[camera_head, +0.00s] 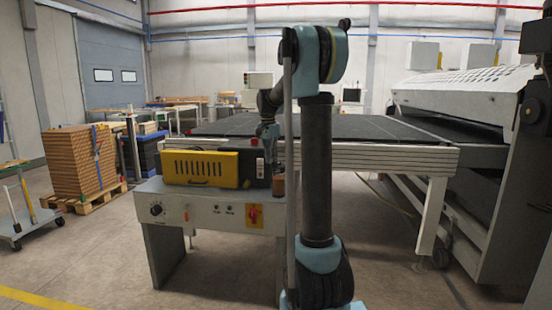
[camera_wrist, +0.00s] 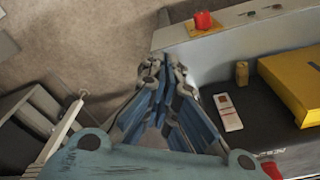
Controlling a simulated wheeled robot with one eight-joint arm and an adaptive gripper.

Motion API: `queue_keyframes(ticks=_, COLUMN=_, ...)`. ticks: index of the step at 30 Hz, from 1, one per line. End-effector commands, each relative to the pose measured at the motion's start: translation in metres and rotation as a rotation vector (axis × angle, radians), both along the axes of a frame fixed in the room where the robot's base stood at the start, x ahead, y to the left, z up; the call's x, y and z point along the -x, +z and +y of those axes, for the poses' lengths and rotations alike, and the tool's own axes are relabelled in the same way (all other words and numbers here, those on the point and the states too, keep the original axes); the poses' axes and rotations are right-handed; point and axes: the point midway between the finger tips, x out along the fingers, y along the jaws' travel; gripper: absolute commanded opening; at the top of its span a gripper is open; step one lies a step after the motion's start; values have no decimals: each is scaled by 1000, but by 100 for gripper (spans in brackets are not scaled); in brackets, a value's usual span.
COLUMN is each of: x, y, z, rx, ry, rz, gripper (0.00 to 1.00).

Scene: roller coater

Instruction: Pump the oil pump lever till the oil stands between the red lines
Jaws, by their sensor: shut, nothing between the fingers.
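My gripper (camera_wrist: 165,75) is shut and empty in the wrist view, with its fingertips near the edge of the machine's pale front panel (camera_wrist: 255,35). A pale rod (camera_wrist: 62,130) slants beside a grey box at the left of the wrist view, apart from my fingers; I cannot tell whether it is the pump lever. A small white plate with a red mark (camera_wrist: 228,112) lies right of the fingers; I cannot tell whether it is the oil gauge. No oil level or pair of red lines can be made out. In the head view my arm hides part of the machine.
A yellow slotted box (camera_head: 205,168) stands on the machine, above a panel with a dial (camera_head: 157,209) and a red switch (camera_head: 254,215). A brass-coloured cylinder (camera_wrist: 242,72) stands near the white plate. A dark conveyor table (camera_head: 375,128) extends behind.

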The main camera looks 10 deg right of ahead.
Motion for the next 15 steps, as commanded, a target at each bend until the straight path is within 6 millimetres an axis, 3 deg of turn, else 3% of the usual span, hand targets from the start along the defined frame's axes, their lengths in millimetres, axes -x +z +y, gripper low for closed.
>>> queue_keyframes(ticks=3, x=6, y=3, z=8, rx=0, ry=0, rz=0, gripper=0)
queue_keyframes(ticks=15, x=6, y=10, z=8, rx=0, ry=-1, rz=0, gripper=0)
